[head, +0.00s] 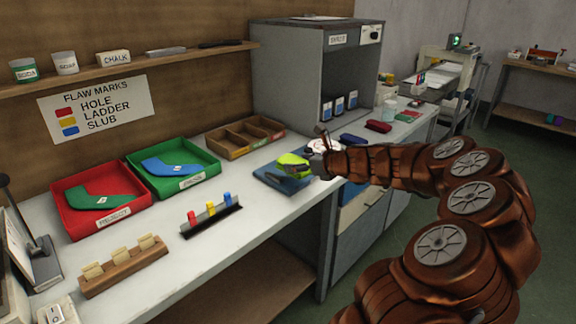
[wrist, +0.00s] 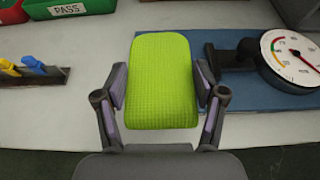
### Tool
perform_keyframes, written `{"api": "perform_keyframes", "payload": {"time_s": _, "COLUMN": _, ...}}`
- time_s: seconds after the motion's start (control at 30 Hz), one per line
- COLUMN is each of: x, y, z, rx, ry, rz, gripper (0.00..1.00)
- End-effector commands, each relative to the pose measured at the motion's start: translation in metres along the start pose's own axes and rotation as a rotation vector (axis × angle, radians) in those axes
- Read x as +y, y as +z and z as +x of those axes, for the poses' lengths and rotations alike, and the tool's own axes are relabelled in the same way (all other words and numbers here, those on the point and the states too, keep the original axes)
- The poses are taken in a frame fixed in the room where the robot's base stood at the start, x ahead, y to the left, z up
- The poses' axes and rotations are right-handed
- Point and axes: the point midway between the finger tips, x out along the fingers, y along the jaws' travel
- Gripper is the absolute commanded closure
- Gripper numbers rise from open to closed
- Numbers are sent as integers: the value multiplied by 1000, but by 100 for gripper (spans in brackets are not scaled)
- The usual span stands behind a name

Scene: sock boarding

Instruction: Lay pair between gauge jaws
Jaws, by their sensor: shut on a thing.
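A lime-green knitted sock pair (wrist: 163,75) is folded into a flat bundle between my gripper's fingers (wrist: 161,88) in the wrist view. It also shows in the head view (head: 293,160), above the blue base. The gauge has a round white dial (wrist: 291,60) and a blue base (wrist: 262,95), just right of the pair. A dark part (wrist: 235,56) sticks out from the dial toward the pair; I cannot tell whether it is the jaws. Whether the pair touches the base is unclear.
A red tray (head: 62,213) and a green PASS tray (head: 213,177) each hold a flat sock shape. A rack with coloured markers (head: 211,222) and a wooden block with tags (head: 122,266) stand in front. A wooden divided box (head: 238,148) lies behind.

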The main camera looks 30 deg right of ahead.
Motion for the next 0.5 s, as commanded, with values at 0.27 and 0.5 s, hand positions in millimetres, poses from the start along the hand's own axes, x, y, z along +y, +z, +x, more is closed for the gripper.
{"api": "perform_keyframes", "payload": {"time_s": 0.27, "x": -11, "y": 11, "z": 40, "rx": 1, "ry": 1, "rz": -1, "gripper": 71}}
{"api": "perform_keyframes", "payload": {"time_s": 0.5, "x": -17, "y": 16, "z": 55, "rx": 1, "ry": -1, "rz": 0, "gripper": 71}}
